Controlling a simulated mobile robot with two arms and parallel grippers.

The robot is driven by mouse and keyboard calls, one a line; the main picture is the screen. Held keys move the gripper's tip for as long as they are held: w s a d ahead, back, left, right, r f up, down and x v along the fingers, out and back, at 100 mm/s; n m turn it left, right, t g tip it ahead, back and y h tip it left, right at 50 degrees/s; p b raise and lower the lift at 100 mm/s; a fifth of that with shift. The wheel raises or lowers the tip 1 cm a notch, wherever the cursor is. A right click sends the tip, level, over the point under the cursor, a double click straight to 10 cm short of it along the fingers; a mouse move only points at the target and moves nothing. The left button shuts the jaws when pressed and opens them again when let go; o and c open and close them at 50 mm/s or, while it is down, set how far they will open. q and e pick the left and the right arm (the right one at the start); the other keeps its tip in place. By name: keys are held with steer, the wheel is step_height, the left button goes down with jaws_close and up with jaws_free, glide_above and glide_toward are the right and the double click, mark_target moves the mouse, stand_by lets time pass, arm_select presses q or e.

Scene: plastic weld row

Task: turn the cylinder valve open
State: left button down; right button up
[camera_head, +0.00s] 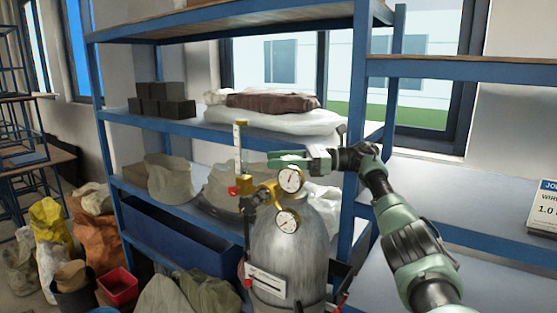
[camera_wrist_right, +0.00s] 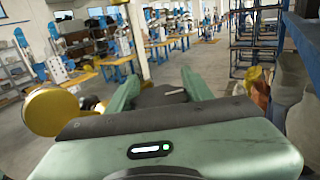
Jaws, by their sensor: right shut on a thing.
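A grey gas cylinder (camera_head: 296,258) stands upright in the head view, with a brass regulator and two round gauges at its top, an upper gauge (camera_head: 290,180) and a lower gauge (camera_head: 287,220). My right gripper (camera_head: 284,160) reaches in from the right above the upper gauge, and its fingers hide the valve there. In the right wrist view the fingers (camera_wrist_right: 160,88) close around a dark knob (camera_wrist_right: 155,97) with a pale mark, which looks like the cylinder valve. The yellow rim of a gauge (camera_wrist_right: 55,111) is beside the left finger. My left gripper is not visible.
A flowmeter tube (camera_head: 240,148) and a red knob (camera_head: 233,190) project left of the regulator. A blue shelf (camera_head: 182,127) with sacks and dark blocks stands close behind the cylinder. Bags and a red bin (camera_head: 118,287) crowd the floor at left.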

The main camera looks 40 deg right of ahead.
steer(key=o, duration=1.4)
steer(key=shift+c, duration=0.2)
steer(key=shift+d, duration=0.1)
steer(key=shift+s+d+f+b, duration=0.1)
steer(key=shift+s+d+b, duration=0.15)
steer(key=shift+b, duration=0.05)
steer(key=b+v, duration=0.1)
steer(key=v, duration=0.4)
steer(key=shift+d+r, duration=0.15)
steer(key=shift+r, duration=0.05)
steer(key=shift+v, duration=0.85)
steer(key=shift+s+f, duration=0.15)
